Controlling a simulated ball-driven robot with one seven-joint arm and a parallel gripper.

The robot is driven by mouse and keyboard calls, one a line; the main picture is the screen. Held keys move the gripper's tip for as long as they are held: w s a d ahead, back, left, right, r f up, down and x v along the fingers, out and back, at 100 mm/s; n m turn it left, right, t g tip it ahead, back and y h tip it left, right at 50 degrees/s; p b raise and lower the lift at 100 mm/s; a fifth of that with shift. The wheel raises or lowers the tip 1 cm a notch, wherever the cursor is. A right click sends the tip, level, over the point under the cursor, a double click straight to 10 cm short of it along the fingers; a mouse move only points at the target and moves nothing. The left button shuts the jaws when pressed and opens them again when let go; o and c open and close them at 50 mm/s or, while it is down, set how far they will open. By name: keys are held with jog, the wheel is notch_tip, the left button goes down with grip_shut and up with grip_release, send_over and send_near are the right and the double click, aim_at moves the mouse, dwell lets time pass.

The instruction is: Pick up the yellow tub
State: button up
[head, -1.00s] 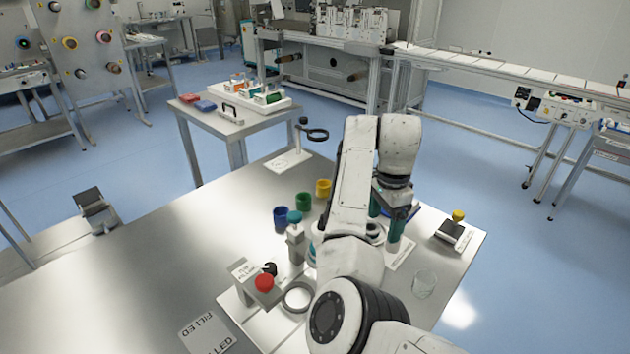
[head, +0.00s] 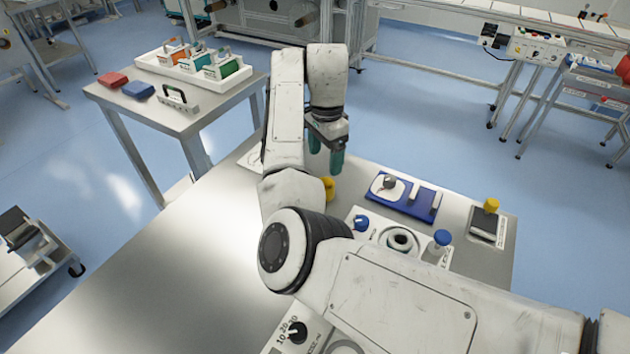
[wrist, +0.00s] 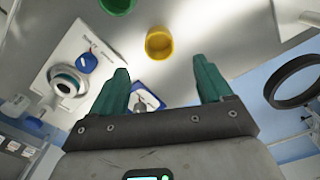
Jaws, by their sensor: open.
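The yellow tub (wrist: 159,44) stands on the metal table in the wrist view, beyond my fingertips and about midway between them. In the head view the tub (head: 329,188) is partly hidden behind my arm, just below my gripper (head: 326,160). My gripper (wrist: 162,80) has green fingers spread apart with nothing between them. It is above the table and apart from the tub.
A green tub (wrist: 117,4) is near the yellow one. A white fixture with a blue knob (wrist: 87,62) is at left in the wrist view, and a black ring (wrist: 292,82) at right. A blue tray (head: 404,199) lies right of my gripper.

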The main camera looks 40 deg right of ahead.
send_over(325, 184)
jog(key=s+a, duration=0.1)
jog(key=a, duration=0.1)
jog(key=f, duration=0.4)
jog(key=shift+s+d+f, duration=0.15)
jog(key=shift+d+f, duration=0.1)
jog(key=shift+f, duration=0.05)
jog(key=shift+s+d+f+p, duration=0.1)
jog(key=shift+f+p, duration=0.05)
jog(key=shift+f, duration=1.25)
jog(key=shift+s+f+p, duration=0.1)
jog(key=shift+f+p, duration=0.05)
jog(key=shift+f, duration=1.2)
jog(key=shift+c, duration=0.4)
jog(key=c, duration=1)
jog(key=shift+o, duration=0.2)
jog(key=shift+r, duration=0.1)
